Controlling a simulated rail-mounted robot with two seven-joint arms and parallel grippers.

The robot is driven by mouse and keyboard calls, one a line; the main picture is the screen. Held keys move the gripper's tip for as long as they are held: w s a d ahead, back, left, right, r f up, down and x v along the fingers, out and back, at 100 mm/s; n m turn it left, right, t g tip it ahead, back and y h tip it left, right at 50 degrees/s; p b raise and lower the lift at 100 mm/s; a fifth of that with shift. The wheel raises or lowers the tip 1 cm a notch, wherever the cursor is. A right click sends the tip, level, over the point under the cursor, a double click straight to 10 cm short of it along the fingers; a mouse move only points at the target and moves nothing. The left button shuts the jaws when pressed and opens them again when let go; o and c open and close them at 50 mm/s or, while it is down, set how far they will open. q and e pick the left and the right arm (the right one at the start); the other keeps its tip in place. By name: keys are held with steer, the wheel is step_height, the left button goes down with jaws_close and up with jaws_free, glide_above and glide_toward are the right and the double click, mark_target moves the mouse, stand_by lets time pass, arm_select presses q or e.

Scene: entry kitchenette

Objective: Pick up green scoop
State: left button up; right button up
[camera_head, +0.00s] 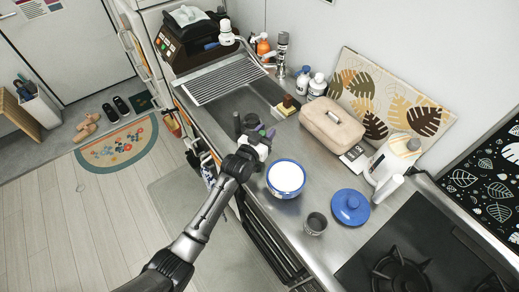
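My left gripper (262,134) reaches over the front edge of the counter, beside the sink and just behind the blue-rimmed pot. Small green and purple pieces show at its fingertips. The green piece (271,133) may be the green scoop, but it is too small to be sure. I cannot tell whether the fingers are open or shut on it. Dark upright shapes beside the gripper are also unclear. My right gripper is out of view.
A blue-rimmed pot (286,196) with white contents, a grey cup (316,223) and a blue lid (350,207) stand near the gripper. A beige case (332,127) and white kettle (393,158) stand behind. The stove (420,250) is at right, the sink (240,106) at left.

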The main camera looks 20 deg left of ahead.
arm_select(q)
steer(key=c, duration=0.5)
steer(key=shift+r, duration=0.1)
